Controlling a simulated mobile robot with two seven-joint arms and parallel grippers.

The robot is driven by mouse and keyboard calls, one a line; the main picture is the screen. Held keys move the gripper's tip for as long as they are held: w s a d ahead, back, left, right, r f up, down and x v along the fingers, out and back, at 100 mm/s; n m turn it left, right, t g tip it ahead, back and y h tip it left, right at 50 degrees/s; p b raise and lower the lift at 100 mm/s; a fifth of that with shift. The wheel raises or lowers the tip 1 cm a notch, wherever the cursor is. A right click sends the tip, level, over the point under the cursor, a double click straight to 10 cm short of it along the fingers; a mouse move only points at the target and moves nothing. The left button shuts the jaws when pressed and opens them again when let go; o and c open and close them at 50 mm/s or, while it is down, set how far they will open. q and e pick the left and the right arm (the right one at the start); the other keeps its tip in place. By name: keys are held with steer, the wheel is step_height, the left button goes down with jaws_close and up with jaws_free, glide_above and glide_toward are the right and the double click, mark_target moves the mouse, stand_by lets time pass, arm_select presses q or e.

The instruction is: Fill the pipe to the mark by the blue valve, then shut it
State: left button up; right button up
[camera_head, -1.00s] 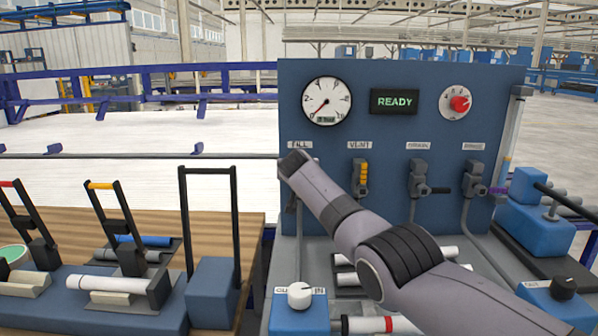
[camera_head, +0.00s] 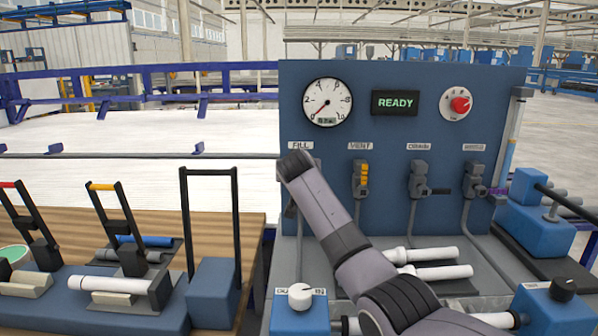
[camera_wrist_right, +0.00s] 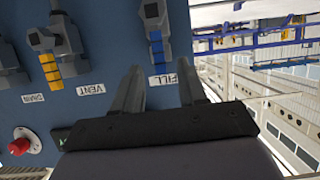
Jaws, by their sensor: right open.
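The blue valve (camera_wrist_right: 156,45) shows in the right wrist view, in line with the FILL label (camera_wrist_right: 163,80) on the blue panel. In the head view my right arm hides most of it. My right gripper (camera_wrist_right: 159,66) is open and empty, its fingers pointing toward the panel on either side of the FILL label, apart from the blue handle. In the head view the right wrist end (camera_head: 293,165) covers the area below FILL. A vertical tube (camera_head: 513,140) stands at the panel's right edge. The gauge (camera_head: 327,102) needle points low left. My left gripper is not in view.
The display (camera_head: 395,102) reads READY, beside a red knob (camera_head: 460,104). White pipes (camera_head: 435,272) lie below the panel. Clamps (camera_head: 130,255) stand at left.

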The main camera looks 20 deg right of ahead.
steer(key=shift+v, duration=1.5)
